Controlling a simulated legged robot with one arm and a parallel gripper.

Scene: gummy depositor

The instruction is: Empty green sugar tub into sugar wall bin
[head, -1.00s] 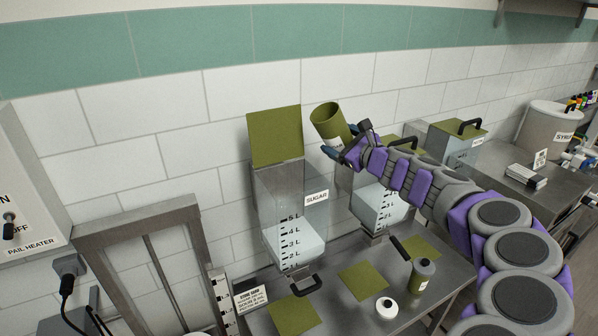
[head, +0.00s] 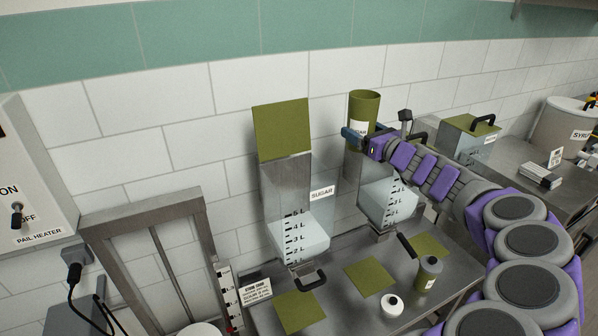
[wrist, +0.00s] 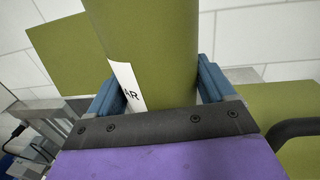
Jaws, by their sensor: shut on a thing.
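The green sugar tub (head: 362,108) is held nearly upright, mouth up, by my gripper (head: 356,135), to the right of the sugar wall bin. In the wrist view the tub (wrist: 160,45) sits between the two blue fingers of my gripper (wrist: 160,92), and its white label shows "AR". The inside of the tub is hidden from view.
A second clear bin (head: 388,203) stands behind my arm, partly hidden. On the steel table are green mats (head: 370,277), a small white jar (head: 391,306) and a green bottle (head: 428,274). A framed metal structure (head: 150,235) stands at left.

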